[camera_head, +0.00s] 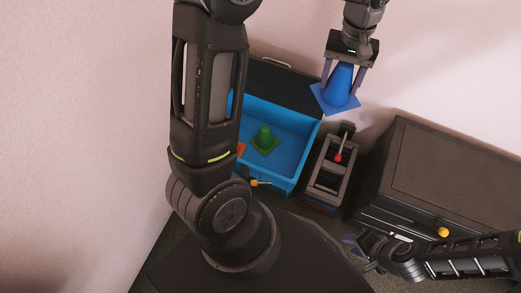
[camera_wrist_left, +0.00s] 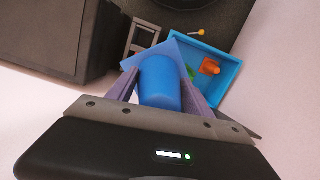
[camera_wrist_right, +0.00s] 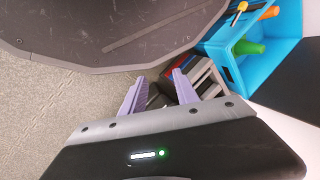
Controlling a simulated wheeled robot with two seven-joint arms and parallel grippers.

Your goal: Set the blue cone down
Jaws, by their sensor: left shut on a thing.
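The blue cone (camera_head: 337,96) is in my left gripper (camera_head: 342,82), in the upper right of the head view. The purple fingers press on its sides, and its square base faces away from the wrist. In the left wrist view the cone (camera_wrist_left: 160,82) sits between the two fingers, and its base edge overlaps the blue bin beyond it. It appears held in the air. My right gripper (camera_head: 366,250) is low in the head view. In the right wrist view its fingers (camera_wrist_right: 156,84) are apart with nothing between them.
The blue bin (camera_head: 290,104) holds a green cone (camera_head: 264,138) and an orange cone (camera_head: 241,149). A grey stand (camera_head: 325,180) with a red-tipped rod is right of it. A dark cabinet (camera_head: 440,170) stands further right. A yellow ball (camera_head: 443,232) is near its front.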

